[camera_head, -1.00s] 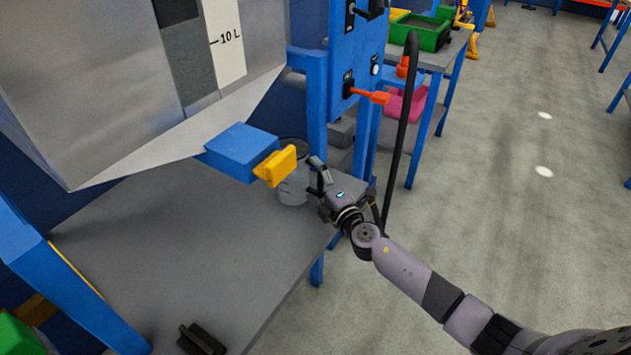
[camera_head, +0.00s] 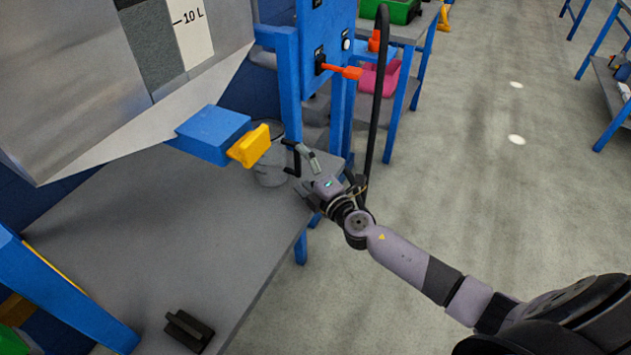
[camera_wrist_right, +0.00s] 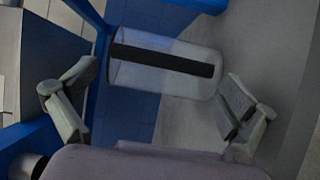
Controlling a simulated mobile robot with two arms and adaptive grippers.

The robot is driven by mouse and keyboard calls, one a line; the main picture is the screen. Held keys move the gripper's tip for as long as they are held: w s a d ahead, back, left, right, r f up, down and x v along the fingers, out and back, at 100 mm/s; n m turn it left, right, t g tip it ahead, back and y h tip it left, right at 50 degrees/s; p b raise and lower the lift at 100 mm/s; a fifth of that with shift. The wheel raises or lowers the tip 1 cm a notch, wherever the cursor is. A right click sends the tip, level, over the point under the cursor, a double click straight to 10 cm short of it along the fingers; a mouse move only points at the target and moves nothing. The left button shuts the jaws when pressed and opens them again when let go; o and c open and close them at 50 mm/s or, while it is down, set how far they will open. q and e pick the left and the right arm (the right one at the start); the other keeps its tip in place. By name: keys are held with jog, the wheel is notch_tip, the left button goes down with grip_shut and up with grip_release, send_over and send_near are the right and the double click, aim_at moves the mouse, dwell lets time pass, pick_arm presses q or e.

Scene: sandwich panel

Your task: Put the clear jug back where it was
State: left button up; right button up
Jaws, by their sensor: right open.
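The clear jug (camera_head: 270,170) stands on the grey bench top (camera_head: 215,245), below and behind the yellow lever of the blue valve block. My right gripper (camera_head: 301,164) is open, just right of the jug. In the right wrist view the jug (camera_wrist_right: 165,62) appears as a see-through cylinder with a black band along it. It lies ahead of the two spread fingers of the right gripper (camera_wrist_right: 158,108), with no clear contact. The jug's upper part is partly hidden by the yellow lever in the head view. My left gripper is not in view.
The blue block (camera_head: 209,134) with the yellow lever (camera_head: 249,146) juts out below the metal hopper (camera_head: 70,90). A blue post (camera_head: 284,95) and an orange-red handle (camera_head: 340,70) stand close by the gripper. A small black part (camera_head: 188,331) lies near the bench's front edge.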

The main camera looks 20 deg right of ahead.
jog(key=s+d, duration=0.1)
jog(key=s, duration=0.6)
jog(key=shift+s+d+b, duration=0.15)
jog(key=shift+s+b, duration=0.15)
jog(key=shift+b, duration=0.15)
dwell(0.9)
